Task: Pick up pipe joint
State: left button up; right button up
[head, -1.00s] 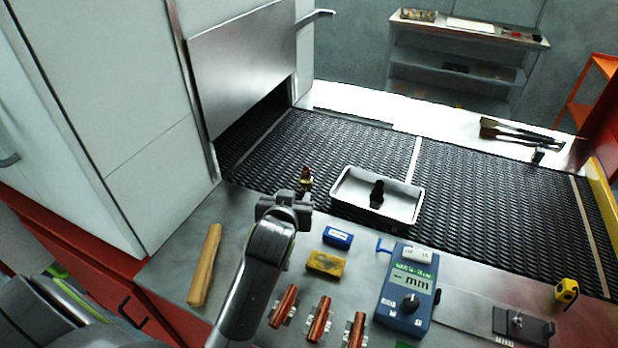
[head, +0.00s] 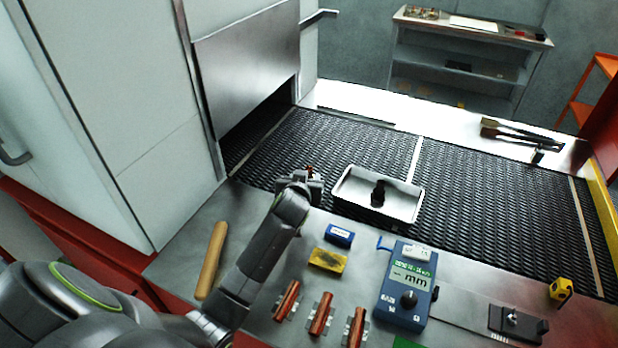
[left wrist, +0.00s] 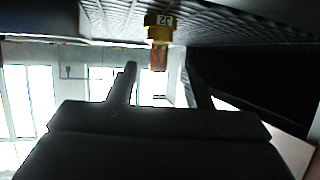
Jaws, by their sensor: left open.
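The pipe joint, a small brass and copper piece (head: 310,169), is on the dark mesh belt left of the tray, partly hidden behind my left gripper (head: 308,176) in the head view. In the left wrist view the pipe joint (left wrist: 158,32) shows a brass collar marked "J2" and a copper tube. My left gripper (left wrist: 160,68) is open there, with the copper end between the lines of its two fingers. I cannot tell whether they touch it. My right gripper is not in view.
A metal tray (head: 345,197) with a dark piece (head: 378,193) stands right of the gripper. The front bench holds a wooden roller (head: 212,258), blue box (head: 339,235), yellow block (head: 327,260), copper tubes (head: 321,314) and blue meter (head: 407,285). An oven hood (head: 245,70) stands left.

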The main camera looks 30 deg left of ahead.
pick_arm(q)
jog(key=shift+w+a+f, duration=0.1)
jog(key=shift+w, duration=0.2)
jog(key=shift+w+a+f+p, duration=0.1)
jog(key=shift+w+a+p, duration=0.05)
jog(key=shift+w+p, duration=0.45)
jog(key=shift+x, duration=1)
jog(key=shift+w+a+f, duration=0.1)
jog(key=shift+w+f, duration=0.3)
jog(key=shift+w, duration=0.2)
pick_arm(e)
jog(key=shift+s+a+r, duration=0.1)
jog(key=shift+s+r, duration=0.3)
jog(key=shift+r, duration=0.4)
pick_arm(q)
grip_shut()
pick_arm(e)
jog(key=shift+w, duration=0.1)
